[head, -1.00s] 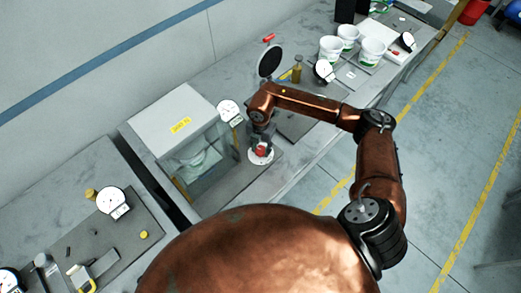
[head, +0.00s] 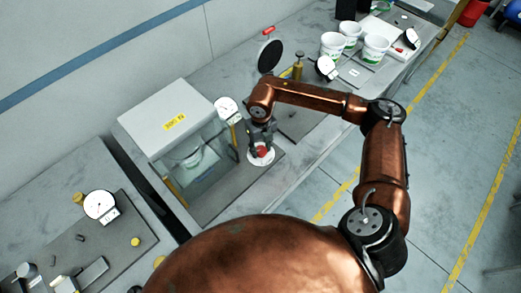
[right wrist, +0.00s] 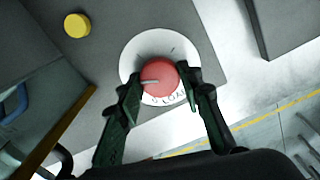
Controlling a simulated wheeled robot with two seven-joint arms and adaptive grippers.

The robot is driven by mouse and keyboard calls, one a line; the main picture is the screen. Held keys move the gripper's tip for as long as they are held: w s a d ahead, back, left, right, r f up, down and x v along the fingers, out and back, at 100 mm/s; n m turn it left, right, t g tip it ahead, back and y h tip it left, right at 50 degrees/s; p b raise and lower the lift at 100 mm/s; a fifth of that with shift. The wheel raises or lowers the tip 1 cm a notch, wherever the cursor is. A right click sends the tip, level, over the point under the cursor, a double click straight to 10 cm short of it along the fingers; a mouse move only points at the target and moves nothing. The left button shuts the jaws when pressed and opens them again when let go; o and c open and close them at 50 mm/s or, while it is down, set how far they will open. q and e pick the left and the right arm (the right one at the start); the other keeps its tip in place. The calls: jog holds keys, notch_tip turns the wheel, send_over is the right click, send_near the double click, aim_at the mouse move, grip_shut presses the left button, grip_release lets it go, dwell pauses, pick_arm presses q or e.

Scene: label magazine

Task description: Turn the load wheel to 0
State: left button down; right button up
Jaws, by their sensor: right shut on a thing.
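The load wheel is a red round knob (right wrist: 160,78) on a white dial plate (right wrist: 133,52) in the right wrist view. A pale pointer bar on the knob points left. Dark letters sit on the plate's lower edge, partly hidden and too small to read surely; a short dark mark lies at upper right. In the head view the red knob (head: 262,152) is small, on its white plate beside the glass-fronted cabinet. My right gripper (right wrist: 161,76) is shut on the knob, a finger on each side; it also shows in the head view (head: 262,139). My left gripper is not in view.
A grey cabinet (head: 158,118) with a clear front stands left of the wheel. A white gauge (head: 227,108) and a round black disc (head: 270,56) stand behind. White tubs (head: 333,45) sit farther right. A yellow knob (right wrist: 77,25) lies near the wheel.

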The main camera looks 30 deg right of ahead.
jog(key=n+b, duration=0.2)
jog(key=n, duration=0.1)
jog(key=shift+d+f+n, duration=0.1)
jog(key=shift+f+n, duration=0.05)
jog(key=shift+n, duration=0.15)
jog(key=n+b, duration=0.2)
jog(key=n, duration=0.1)
jog(key=shift+n, duration=0.3)
jog(key=n+b, duration=0.2)
jog(key=n, duration=0.1)
jog(key=shift+n, duration=0.3)
pick_arm(q)
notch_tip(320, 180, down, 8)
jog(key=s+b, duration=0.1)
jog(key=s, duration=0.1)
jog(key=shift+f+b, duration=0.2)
jog(key=shift+b, duration=0.2)
pick_arm(e)
jog(key=shift+n, duration=1.8)
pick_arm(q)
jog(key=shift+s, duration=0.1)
pick_arm(e)
jog(key=o, duration=1.1)
